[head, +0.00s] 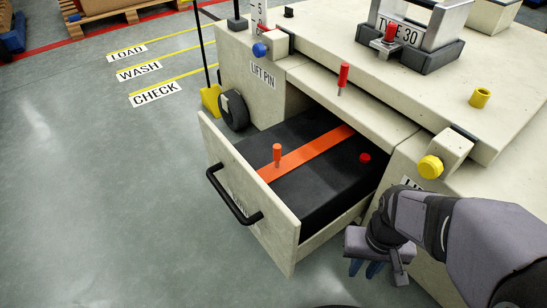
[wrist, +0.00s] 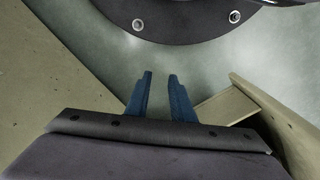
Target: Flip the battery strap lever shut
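The battery (head: 318,188) is a black block in the pulled-out drawer (head: 262,212) of the cream carrier. An orange strap (head: 312,150) lies across its top. A small orange lever (head: 277,155) stands upright at the strap's near left end. My gripper (head: 366,268) is low outside the drawer, to its right, beside the carrier's side and apart from the lever. In the wrist view its two blue fingers (wrist: 159,76) are apart with nothing between them, pointing towards the floor. The battery, strap and lever are not visible in the wrist view.
The drawer front has a black bar handle (head: 232,200). A red knob (head: 365,157) sits on the battery's right side. A red pin (head: 343,76) and a yellow knob (head: 430,167) are on the carrier above. The floor (head: 110,200) left of the drawer is clear.

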